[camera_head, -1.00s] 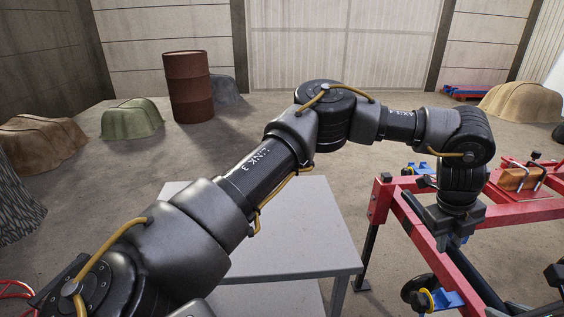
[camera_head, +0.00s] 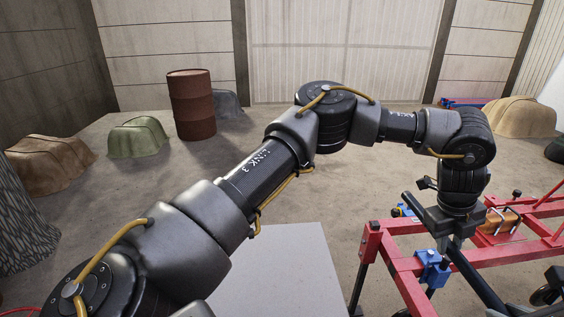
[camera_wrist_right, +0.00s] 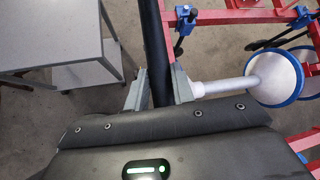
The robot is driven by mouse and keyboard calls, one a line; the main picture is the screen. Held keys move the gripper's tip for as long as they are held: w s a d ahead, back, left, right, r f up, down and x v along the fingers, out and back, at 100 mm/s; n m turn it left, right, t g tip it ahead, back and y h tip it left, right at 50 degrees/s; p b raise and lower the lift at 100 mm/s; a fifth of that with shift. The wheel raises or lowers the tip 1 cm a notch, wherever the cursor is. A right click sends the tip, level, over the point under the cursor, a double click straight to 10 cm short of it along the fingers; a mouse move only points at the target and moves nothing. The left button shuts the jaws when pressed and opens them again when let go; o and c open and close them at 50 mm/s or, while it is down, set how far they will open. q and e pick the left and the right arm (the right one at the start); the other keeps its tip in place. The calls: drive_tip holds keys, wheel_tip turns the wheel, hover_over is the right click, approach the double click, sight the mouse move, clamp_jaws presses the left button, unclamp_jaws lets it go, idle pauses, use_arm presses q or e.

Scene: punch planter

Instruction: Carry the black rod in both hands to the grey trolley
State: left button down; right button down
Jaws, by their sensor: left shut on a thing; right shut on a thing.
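The black rod (camera_head: 480,279) shows in the head view as a dark bar running from my left gripper down to the right over the red frame. In the right wrist view the rod (camera_wrist_right: 153,38) runs from the top edge down between the fingers. My left gripper (camera_head: 445,236) is shut on the rod near one end; its fingertips are hard to make out. My right gripper (camera_wrist_right: 160,86) is shut on the rod and shows only in the wrist view. The grey trolley (camera_head: 285,272) has a flat, bare top, partly behind my left arm, and also shows in the wrist view (camera_wrist_right: 58,22).
A red frame (camera_head: 405,270) with blue clamps (camera_head: 432,268) lies below the rod. A white, blue-rimmed disc (camera_wrist_right: 274,78) is beside my right gripper. A rusty drum (camera_head: 192,105) and covered mounds stand far back. Open floor lies behind the trolley.

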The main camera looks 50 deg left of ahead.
wheel_tip(320, 180, up, 17)
drive_tip(key=p, duration=1.5)
